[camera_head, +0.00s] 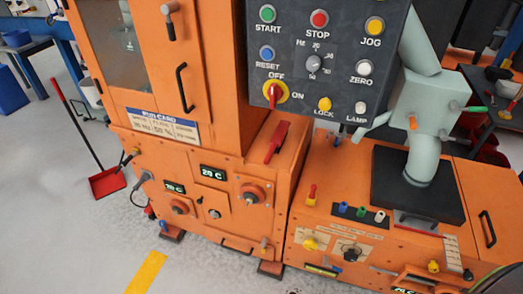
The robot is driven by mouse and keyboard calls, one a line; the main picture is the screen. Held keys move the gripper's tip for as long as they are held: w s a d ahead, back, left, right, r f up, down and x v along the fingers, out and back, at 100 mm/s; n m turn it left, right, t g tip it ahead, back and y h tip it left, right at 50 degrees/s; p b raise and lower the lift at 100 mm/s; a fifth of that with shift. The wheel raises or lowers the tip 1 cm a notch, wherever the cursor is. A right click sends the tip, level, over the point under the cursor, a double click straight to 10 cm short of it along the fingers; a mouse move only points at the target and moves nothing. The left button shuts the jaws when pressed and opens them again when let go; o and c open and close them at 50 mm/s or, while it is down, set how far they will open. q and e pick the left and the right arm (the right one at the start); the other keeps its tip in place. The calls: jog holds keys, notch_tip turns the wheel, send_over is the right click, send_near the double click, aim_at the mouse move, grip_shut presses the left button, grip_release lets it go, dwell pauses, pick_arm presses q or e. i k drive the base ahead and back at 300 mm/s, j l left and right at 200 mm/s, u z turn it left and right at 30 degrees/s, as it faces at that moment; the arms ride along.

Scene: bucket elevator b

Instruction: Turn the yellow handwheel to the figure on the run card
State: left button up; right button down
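The run card (163,125) is a white and blue plate on the front of the orange cabinet at left. Its heading reads RUN CARD; the figures below are small, and I cannot read them surely. I cannot make out a yellow handwheel for certain. A small yellow knob (310,243) sits on the low orange housing, and another yellow knob (433,266) is at its lower right. A red and yellow rotary switch (275,93), marked OFF and ON, is on the grey control panel. Neither of my grippers is in view.
The grey control panel (345,92) carries buttons and a dial. A pale grey spout box (432,100) stands on the low housing at right. A red dustpan (106,182) lies on the floor at left. The floor in front of the cabinet is clear beside a yellow stripe (147,272).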

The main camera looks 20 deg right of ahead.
aim_at(309, 245)
jog(key=z, duration=0.95)
jog(key=i+l+z, duration=0.1)
jog(key=l+z, duration=0.3)
jog(key=i+l+z, duration=0.15)
jog(key=l+z, duration=0.2)
jog(key=l, duration=0.1)
